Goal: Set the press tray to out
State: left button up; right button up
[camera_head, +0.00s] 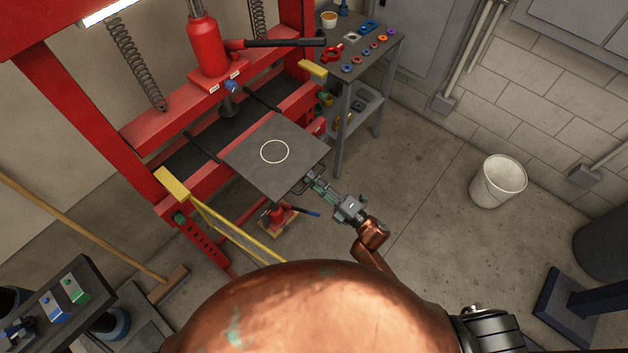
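The press tray (245,172) is a flat dark grey plate with a white circle on it, in the head view. It lies level between the red posts of the press. Its near part juts out past the red front beam, toward me. A small dark handle (307,187) shows at its near right edge. My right gripper (316,181) is at this handle, its fingertips overlapping it in the picture. The fingers are too small to tell whether they are closed on it. My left gripper is not in view.
The red press frame (90,125) carries a red jack (206,45) above the tray. A yellow guard (235,232) stands at the press's near left. A grey side table (385,50) with small parts stands behind right. A white bucket (497,181) stands on open floor at right.

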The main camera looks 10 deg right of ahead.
jog(key=v, duration=1.2)
jog(key=d+f+m+h, duration=0.3)
jog(key=d+f+m, duration=0.1)
jog(key=f, duration=0.4)
jog(key=d+f+m+h, duration=0.3)
jog(key=d+f+m, duration=0.1)
jog(key=f, duration=0.5)
jog(key=s+d+f+m+g+h, duration=0.25)
jog(key=s+d+f+m, duration=0.2)
jog(key=f, duration=0.55)
jog(key=s+d+f+m+g+h, duration=0.25)
jog(key=s+f, duration=0.25)
jog(key=f, duration=0.5)
jog(key=s+d+f+m+g+h, duration=0.1)
jog(key=s+f+m+g, duration=0.2)
jog(key=s+f, duration=0.3)
jog(key=s+d+f+m+g+h, duration=0.1)
jog(key=s+f, duration=0.5)
jog(key=s, duration=1.1)
jog(key=s+d+f+m+g+h, duration=0.1)
jog(key=s+f+m+g, duration=0.4)
jog(key=s, duration=0.6)
jog(key=shift+s+d+f+m, duration=0.4)
jog(key=shift+d+f+m, duration=0.2)
jog(key=shift+d+f, duration=0.25)
